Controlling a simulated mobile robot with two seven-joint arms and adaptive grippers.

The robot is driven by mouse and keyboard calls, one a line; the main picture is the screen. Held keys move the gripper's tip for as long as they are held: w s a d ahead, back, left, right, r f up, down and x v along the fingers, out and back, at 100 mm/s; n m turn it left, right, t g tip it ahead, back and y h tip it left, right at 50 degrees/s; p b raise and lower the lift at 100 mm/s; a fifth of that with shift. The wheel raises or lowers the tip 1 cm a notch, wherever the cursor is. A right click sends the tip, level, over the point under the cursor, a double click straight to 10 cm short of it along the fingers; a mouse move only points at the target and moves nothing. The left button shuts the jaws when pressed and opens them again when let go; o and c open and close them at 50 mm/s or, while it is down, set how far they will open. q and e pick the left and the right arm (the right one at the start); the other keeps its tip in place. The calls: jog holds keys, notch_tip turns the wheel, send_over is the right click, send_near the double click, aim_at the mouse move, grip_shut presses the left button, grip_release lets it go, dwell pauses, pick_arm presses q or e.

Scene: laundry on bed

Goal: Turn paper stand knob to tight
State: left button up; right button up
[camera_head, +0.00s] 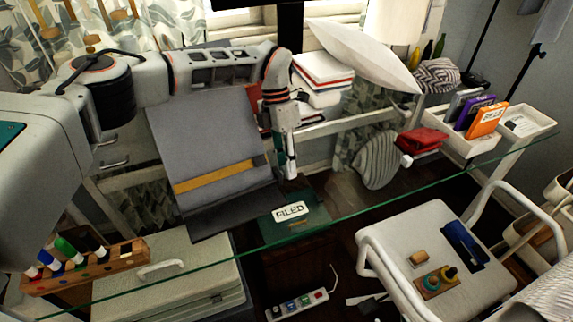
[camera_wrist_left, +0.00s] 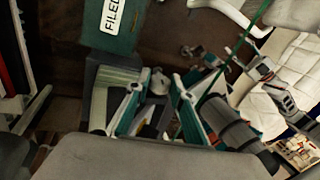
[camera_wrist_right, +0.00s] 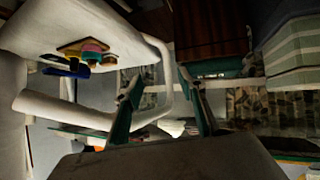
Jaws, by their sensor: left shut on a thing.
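The paper stand (camera_head: 205,125) is a tilted grey panel with a yellow band across its lower part, at the left centre of the head view. My left gripper (camera_head: 288,163) points down at the stand's right side. In the left wrist view, a small grey rounded piece (camera_wrist_left: 159,82), which looks like the knob, sits between the fingers of my left gripper. The gripper is shut on it, and the fingers partly hide it. The knob's setting cannot be read. My right gripper (camera_wrist_right: 163,105) shows in the right wrist view, open with nothing between its fingers.
A green box marked "FILED" (camera_head: 293,222) lies below my left gripper. A glass edge (camera_head: 340,222) crosses the head view. A white chair (camera_head: 430,250) with small toys stands at right. A marker rack (camera_head: 85,268) and grey case (camera_head: 170,275) are at lower left.

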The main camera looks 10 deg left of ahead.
pick_arm(q)
jog(key=o, duration=1.1)
jog(key=shift+o, duration=0.2)
jog(key=v, duration=1.2)
jog(key=shift+c, duration=0.2)
